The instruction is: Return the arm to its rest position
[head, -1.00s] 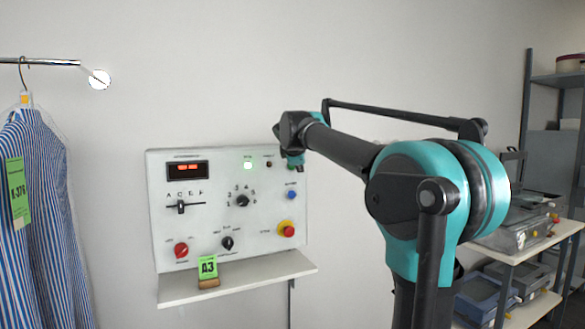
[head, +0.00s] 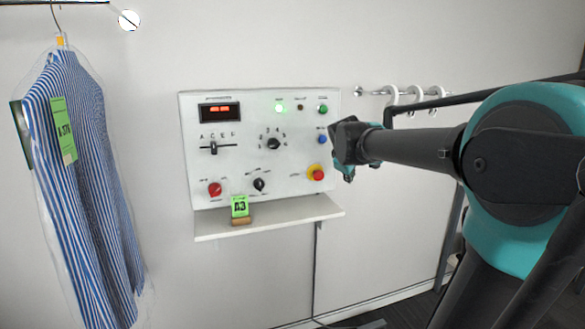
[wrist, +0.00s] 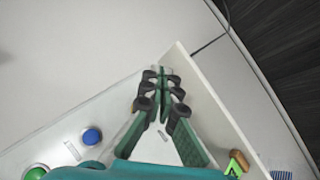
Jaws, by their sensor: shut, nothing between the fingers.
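My arm reaches in from the right in the head view, its end a little to the right of the control panel (head: 225,170). Little of my gripper (head: 348,178) shows there, a teal part below the dark wrist. In the wrist view the two fingers of my gripper (wrist: 160,82) are closed together at the tips, with nothing between them. The panel's blue button (wrist: 92,136) and green button (wrist: 36,172) show at lower left of that view. I cannot see any contact between the gripper and the panel.
A white shelf (head: 290,216) under the panel holds a green A3 tag (head: 239,206) on a brown block. A bagged striped shirt (head: 85,180) hangs at left from a rail (head: 75,2). Wall hooks (head: 415,92) are right of the panel, partly behind my arm.

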